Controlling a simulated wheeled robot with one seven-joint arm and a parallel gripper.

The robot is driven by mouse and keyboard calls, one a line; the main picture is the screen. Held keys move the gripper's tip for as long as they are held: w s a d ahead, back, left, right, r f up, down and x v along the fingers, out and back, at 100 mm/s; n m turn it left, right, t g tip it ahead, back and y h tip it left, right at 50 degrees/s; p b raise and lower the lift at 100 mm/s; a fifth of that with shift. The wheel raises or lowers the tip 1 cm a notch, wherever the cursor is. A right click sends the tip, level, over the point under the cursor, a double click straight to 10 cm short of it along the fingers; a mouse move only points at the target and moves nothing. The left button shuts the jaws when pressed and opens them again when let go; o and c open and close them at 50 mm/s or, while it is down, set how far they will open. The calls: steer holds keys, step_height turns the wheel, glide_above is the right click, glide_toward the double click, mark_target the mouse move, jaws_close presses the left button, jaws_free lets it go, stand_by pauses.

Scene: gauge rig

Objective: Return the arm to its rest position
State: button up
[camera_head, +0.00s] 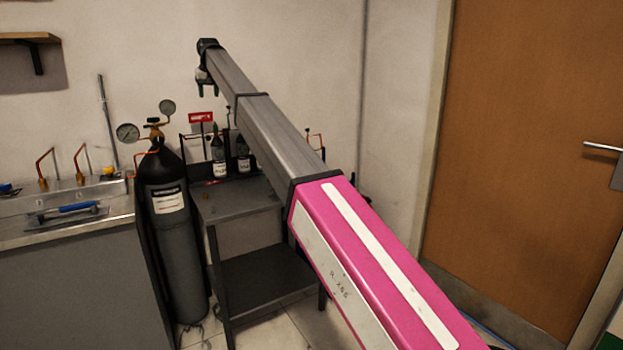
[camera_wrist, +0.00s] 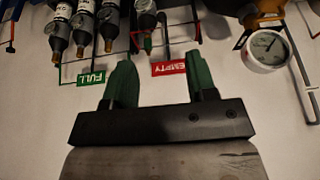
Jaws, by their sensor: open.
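My arm stretches from the lower right of the head view up toward the wall, with a pink section and a grey section. My gripper (camera_head: 208,90) is at its far end, in the air above the gas cylinder and cart. In the wrist view my gripper (camera_wrist: 162,85) shows two green fingers set well apart with nothing between them. Behind the fingers are a green FULL sign (camera_wrist: 91,78) and a red EMPTY sign (camera_wrist: 169,68). The signs appear upside down there.
A dark gas cylinder (camera_head: 172,235) with gauges (camera_head: 128,132) stands left of a dark cart (camera_head: 236,198) holding bottles (camera_head: 218,152). A counter with a sink (camera_head: 75,205) is at the left. A wooden door (camera_head: 530,150) is at the right. A shelf (camera_head: 28,38) is at the upper left.

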steer(key=s+d+f+m+h, duration=0.1)
steer(key=s+d+f, duration=0.3)
steer(key=d+f, duration=0.9)
steer(key=s+d+f+m+g, duration=0.1)
steer(key=s+d+f, duration=0.3)
steer(key=d+f, duration=0.95)
steer(key=s+d+f+m+h, duration=0.1)
steer(key=s+d+f, duration=0.3)
steer(key=d+f, duration=0.9)
steer(key=s+d+f+m+g, duration=0.1)
steer(key=s+d+f, duration=0.6)
steer(key=s, duration=0.4)
steer(key=s+d+f+m, duration=0.1)
steer(key=s+d+f, duration=0.6)
steer(key=s+f, duration=0.3)
steer(key=s+d+f+m+g, duration=0.1)
steer(key=s+d+f, duration=0.5)
steer(key=s, duration=0.6)
step_height(320, 180, down, 3)
steer(key=shift+s+d+r+g, duration=0.2)
steer(key=shift+s+d+g, duration=0.1)
steer(key=shift+d, duration=0.1)
